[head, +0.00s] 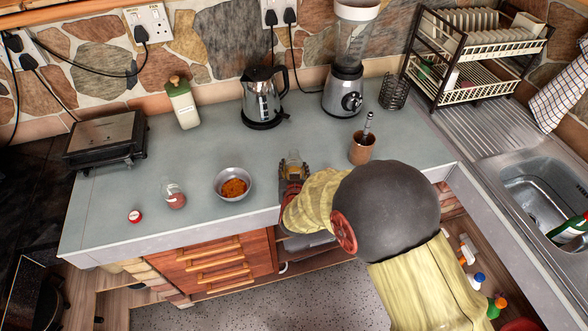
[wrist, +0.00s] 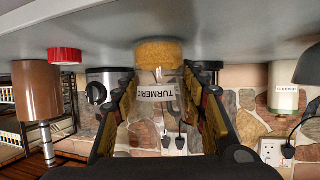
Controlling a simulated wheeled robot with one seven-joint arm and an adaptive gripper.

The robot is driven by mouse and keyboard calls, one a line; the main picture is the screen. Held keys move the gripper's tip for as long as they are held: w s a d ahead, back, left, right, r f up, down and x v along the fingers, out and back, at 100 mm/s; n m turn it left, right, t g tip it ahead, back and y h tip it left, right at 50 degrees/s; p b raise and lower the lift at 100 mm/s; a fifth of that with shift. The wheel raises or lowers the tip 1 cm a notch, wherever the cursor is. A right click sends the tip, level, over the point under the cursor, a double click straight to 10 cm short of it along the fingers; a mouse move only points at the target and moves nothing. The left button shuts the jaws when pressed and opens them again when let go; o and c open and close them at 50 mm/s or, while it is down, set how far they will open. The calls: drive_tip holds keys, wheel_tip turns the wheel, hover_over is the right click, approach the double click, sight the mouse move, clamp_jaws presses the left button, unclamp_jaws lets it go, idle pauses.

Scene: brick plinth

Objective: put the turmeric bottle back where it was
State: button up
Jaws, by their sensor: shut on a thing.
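The turmeric bottle (wrist: 156,92) is clear, with a white label reading TURMERIC and yellow powder in its bottom. The wrist view shows it upside down. My gripper (wrist: 158,100) is shut on its sides, with a finger on either side. In the head view the bottle (head: 293,163) stands upright at the counter's front, its lower part hidden by my gripper (head: 293,176). I cannot tell whether its base touches the counter. A metal bowl (head: 220,191) with orange-yellow powder is on the counter, left of my gripper.
A clear jar with red contents (head: 174,198) and a red cap (head: 134,216) are left of the bowl. Another red cap (wrist: 64,56) lies near the brown cup (head: 361,151). A kettle (head: 262,98) and blender (head: 344,88) stand behind.

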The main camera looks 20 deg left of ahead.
drive_tip(key=shift+f, duration=0.1)
drive_tip(key=o, duration=1.2)
drive_tip(key=shift+o, duration=0.3)
drive_tip(key=shift+r, duration=0.3)
drive_tip(key=p+v, duration=0.2)
drive_tip(key=v, duration=1)
drive_tip(key=shift+f, duration=0.15)
